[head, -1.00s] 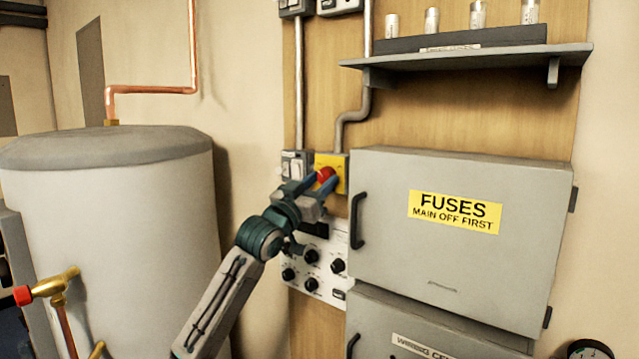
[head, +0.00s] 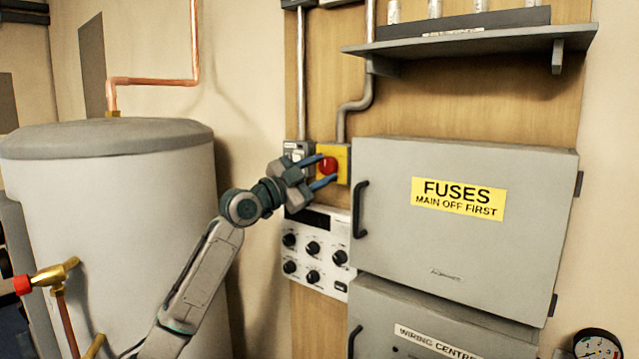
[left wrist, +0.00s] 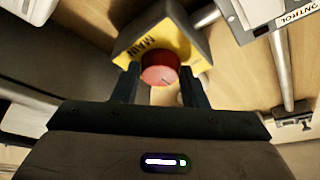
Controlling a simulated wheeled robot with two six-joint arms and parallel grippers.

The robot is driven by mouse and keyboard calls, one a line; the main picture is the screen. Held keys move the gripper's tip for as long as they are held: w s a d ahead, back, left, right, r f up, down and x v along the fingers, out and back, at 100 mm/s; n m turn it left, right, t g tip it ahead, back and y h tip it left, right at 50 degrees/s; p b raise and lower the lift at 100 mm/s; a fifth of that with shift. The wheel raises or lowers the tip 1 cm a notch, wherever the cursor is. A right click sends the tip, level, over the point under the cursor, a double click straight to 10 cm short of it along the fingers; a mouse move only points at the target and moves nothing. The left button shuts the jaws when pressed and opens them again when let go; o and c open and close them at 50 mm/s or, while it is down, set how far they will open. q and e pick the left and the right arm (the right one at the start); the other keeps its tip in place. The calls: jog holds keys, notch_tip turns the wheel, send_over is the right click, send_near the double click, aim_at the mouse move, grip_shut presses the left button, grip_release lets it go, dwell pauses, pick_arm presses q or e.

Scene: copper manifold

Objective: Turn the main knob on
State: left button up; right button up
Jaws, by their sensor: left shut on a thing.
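The main knob (head: 328,165) is red and round, on a yellow box (head: 345,158) on the wooden board, left of the fuse cabinet. In the left wrist view the knob (left wrist: 160,69) sits in front of the yellow box (left wrist: 190,40), which is lettered MAIN. My left gripper (head: 330,169) reaches it from the left, with one finger above and one below. It is shut on the knob; in the left wrist view its fingers (left wrist: 159,74) flank the knob on both sides. My right gripper is not in view.
The grey fuse cabinet (head: 460,235) with its black handle (head: 360,209) stands just right of the knob. A control panel (head: 316,262) with several black knobs is below. A shelf (head: 470,42) is above, and a large grey tank (head: 110,230) stands left.

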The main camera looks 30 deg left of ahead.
pick_arm(q)
jog(key=shift+a+m+g+h+b, duration=0.1)
jog(key=shift+m+g+h+b, duration=0.3)
jog(key=shift+m, duration=0.8)
jog(key=shift+r+m+g, duration=0.2)
jog(key=shift+m+g, duration=0.2)
jog(key=shift+m, duration=0.6)
jog(key=m+g, duration=0.1)
jog(key=m, duration=0.1)
jog(key=shift+r+m, duration=0.15)
jog(key=shift+m, duration=0.15)
jog(key=shift+m+g, duration=0.5)
jog(key=shift+m, duration=0.6)
jog(key=shift+p, duration=0.3)
jog(key=o, duration=1)
jog(key=shift+c, duration=0.2)
